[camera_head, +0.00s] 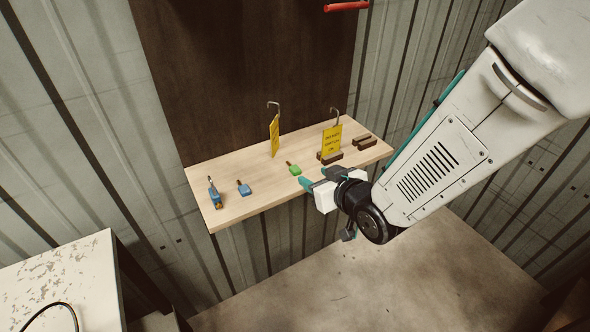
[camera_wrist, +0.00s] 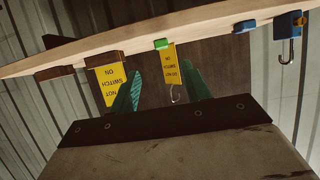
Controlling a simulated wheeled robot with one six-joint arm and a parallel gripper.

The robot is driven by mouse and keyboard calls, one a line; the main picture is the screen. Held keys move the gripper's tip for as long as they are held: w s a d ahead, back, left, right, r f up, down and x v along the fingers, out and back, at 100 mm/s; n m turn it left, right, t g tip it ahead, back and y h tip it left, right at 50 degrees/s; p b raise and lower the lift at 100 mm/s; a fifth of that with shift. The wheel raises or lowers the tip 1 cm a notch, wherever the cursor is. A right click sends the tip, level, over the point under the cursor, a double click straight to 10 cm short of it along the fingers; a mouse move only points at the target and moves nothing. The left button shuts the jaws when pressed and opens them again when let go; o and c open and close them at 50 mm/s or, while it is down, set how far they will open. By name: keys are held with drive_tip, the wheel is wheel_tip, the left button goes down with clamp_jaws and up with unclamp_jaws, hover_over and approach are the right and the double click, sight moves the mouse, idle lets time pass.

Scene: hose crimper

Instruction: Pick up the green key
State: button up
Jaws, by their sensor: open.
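The green key (camera_head: 295,169) lies on a light wooden shelf (camera_head: 232,174), near the middle of its front part. In the wrist view the green key (camera_wrist: 161,43) shows at the shelf edge (camera_wrist: 205,40), between and beyond my fingertips. My gripper (camera_head: 316,179) is open, with its two teal fingers apart and nothing between them. It is in front of the shelf edge, to the right of the green key and apart from it. In the wrist view my gripper (camera_wrist: 161,72) has one finger on each side of the key's line.
A blue key (camera_head: 244,189) and a blue padlock (camera_head: 215,197) lie to the left. Two yellow tags with hooks stand behind: one (camera_head: 274,136) at the middle, one (camera_head: 332,141) at right by dark brown blocks (camera_head: 365,141). A worn white table (camera_head: 60,280) is at lower left.

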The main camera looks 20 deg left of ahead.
sight(297, 170)
drive_tip(key=x, duration=0.8)
drive_tip(key=shift+s+f, duration=0.25)
clamp_jaws()
